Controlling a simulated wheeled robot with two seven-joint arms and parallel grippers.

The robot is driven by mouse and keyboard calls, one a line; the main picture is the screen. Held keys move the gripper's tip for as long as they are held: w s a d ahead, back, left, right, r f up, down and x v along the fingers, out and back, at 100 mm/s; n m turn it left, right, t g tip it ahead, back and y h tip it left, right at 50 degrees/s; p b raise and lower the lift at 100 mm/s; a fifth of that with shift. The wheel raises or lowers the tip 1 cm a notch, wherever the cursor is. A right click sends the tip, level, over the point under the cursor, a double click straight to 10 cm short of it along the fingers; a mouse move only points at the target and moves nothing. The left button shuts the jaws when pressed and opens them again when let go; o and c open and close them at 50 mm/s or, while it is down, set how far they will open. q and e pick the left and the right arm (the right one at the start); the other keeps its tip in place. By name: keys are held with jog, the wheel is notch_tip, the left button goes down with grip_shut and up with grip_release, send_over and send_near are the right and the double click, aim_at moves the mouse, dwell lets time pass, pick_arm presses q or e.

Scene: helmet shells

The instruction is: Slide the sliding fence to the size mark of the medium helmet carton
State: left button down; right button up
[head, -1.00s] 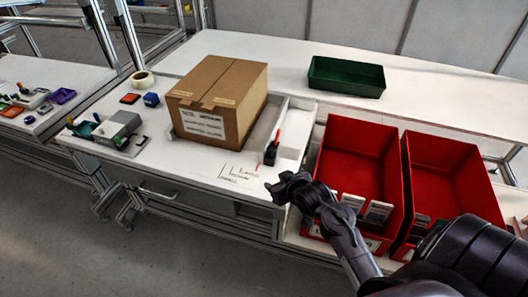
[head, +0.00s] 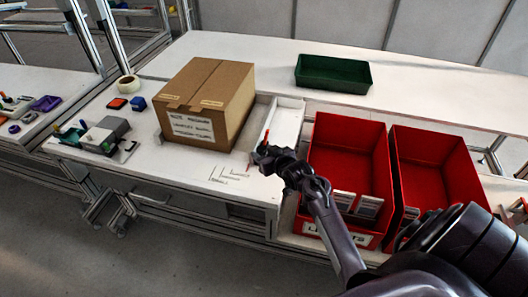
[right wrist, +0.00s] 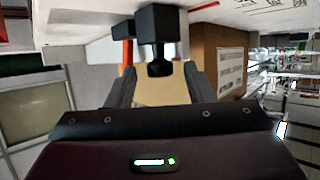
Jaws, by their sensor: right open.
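The medium helmet carton (head: 205,105), brown and labelled, stands on the white bench. The sliding fence (head: 288,122) appears to be the white piece right of it, with a black handle (right wrist: 158,24) and a red pointer strip (right wrist: 127,52). Size marks (head: 230,173), printed black corner lines, lie in front of the carton; "SMALL" seems legible, the others too small to read. My right gripper (head: 261,152) is open at the handle, hiding most of it in the head view. In the right wrist view the handle's black knob lies between the open fingertips (right wrist: 160,72); contact is unclear.
Two red bins (head: 347,150) (head: 437,165) stand right of the fence, under my right arm. A green tray (head: 333,75) sits on the back bench. A grey device (head: 105,134), a blue block (head: 138,103) and a tape roll (head: 128,84) are left of the carton.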

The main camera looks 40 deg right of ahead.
jog(key=shift+w, duration=0.15)
grip_shut()
jog(key=w+a, duration=0.2)
jog(key=w, duration=0.1)
jog(key=w+a+b, duration=0.1)
jog(key=w+a, duration=0.2)
jog(key=shift+w+a+b, duration=0.1)
jog(key=shift+a+b, duration=0.05)
jog(key=shift+b, duration=0.15)
grip_release()
